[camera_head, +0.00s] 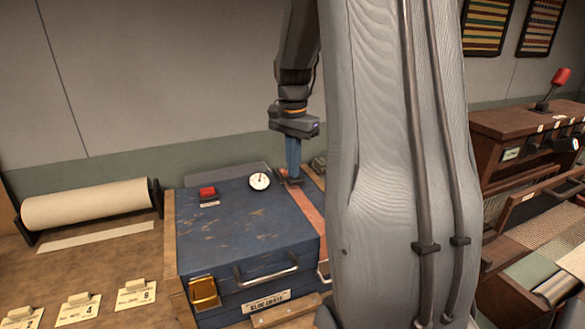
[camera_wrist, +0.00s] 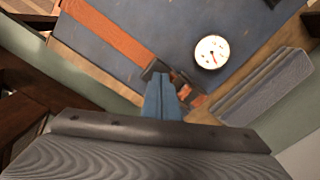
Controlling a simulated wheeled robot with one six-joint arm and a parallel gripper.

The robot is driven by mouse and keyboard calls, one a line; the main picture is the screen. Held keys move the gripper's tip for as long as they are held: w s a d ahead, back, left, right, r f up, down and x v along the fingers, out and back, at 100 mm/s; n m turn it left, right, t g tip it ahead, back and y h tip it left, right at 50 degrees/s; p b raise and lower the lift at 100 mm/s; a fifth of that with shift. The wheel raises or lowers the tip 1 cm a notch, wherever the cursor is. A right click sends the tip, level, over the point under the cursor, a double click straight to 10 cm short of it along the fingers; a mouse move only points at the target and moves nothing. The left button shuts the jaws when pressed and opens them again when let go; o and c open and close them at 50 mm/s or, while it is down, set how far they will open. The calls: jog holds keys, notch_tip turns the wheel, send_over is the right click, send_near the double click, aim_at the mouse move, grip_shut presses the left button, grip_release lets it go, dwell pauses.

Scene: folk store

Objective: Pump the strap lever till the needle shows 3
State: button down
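A blue crate (camera_head: 245,240) stands on the bench. An orange-red strap (camera_head: 308,212) runs over its right part and also shows in the wrist view (camera_wrist: 115,34). A dark metal strap buckle with its lever (camera_wrist: 181,84) sits at the strap's far end. A round white gauge (camera_head: 260,181) is on the lid beside it; its thin needle shows in the wrist view (camera_wrist: 211,53), but I cannot read the number. My gripper (camera_head: 293,178) points down at the buckle, its blue fingertips (camera_wrist: 161,82) close together. Whether the lever is between them is hidden.
A red button (camera_head: 207,191) is on the crate lid. A paper roll (camera_head: 86,204) and numbered cards (camera_head: 78,310) lie on the left. A wooden cabinet with a red-knobbed lever (camera_head: 560,77) stands right. A grey ridged block (camera_wrist: 265,88) lies near the buckle.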

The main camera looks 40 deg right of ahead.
jog(key=shift+r, duration=0.1)
notch_tip(320, 180, up, 9)
jog(key=p, duration=0.7)
jog(key=shift+a, duration=0.1)
dwell(0.9)
